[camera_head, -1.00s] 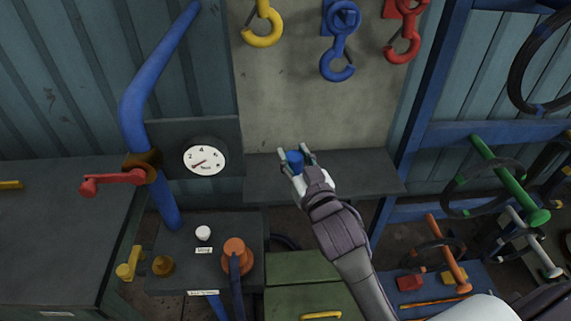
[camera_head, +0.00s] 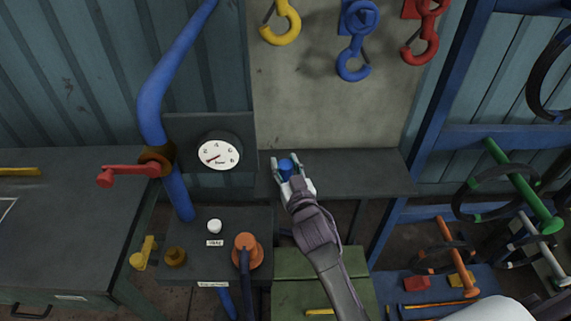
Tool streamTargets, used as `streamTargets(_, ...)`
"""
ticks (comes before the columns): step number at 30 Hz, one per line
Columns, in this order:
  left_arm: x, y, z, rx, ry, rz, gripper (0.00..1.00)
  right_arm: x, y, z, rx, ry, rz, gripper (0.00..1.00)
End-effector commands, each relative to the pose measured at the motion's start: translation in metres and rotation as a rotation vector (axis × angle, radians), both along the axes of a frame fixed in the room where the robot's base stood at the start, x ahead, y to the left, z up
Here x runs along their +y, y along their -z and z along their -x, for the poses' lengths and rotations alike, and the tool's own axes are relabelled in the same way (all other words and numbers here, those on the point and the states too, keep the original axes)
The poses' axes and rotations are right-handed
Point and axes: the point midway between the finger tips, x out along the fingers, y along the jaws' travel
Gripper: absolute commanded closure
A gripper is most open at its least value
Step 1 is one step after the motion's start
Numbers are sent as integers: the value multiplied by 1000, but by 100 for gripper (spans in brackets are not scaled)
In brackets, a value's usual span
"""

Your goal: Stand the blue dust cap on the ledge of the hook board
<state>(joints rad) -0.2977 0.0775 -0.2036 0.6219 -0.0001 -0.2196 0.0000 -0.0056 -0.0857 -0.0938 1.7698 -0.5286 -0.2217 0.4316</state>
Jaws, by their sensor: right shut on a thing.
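The blue dust cap (camera_head: 287,168) is between the fingers of my right gripper (camera_head: 285,163), which is shut on it. The hook board (camera_head: 330,110) is a pale panel with yellow, blue and red hooks along its upper part. Its dark ledge (camera_head: 360,172) runs along the foot of the board. In the picture, the cap and fingertips overlap the left part of the ledge; I cannot tell whether the cap touches it. My left gripper is not in view.
A gauge (camera_head: 219,152) and a blue pipe (camera_head: 150,105) with a red lever (camera_head: 128,174) stand left of the ledge. Below are an orange fitting (camera_head: 247,250) and a green chest (camera_head: 310,265). A blue rack with coloured rods (camera_head: 525,185) is at right. The ledge's right part is bare.

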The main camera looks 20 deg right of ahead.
Motion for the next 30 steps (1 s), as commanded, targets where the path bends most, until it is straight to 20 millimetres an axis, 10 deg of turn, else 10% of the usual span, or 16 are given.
streamTargets(4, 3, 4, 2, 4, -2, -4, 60, 0, 4, 0, 0, 0, -1, 84)
streamTargets(5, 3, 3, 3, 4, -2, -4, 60, 0, 3, 0, 0, 0, 0, 55)
streamTargets(9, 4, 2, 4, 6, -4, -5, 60, 0, 2, 0, 0, 0, 0, 35)
streamTargets(20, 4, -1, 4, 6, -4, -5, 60, 0, -2, 1, 0, 0, 0, 35)
streamTargets(30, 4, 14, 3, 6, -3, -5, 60, 1, 2, 65, 1, 0, -1, 35)
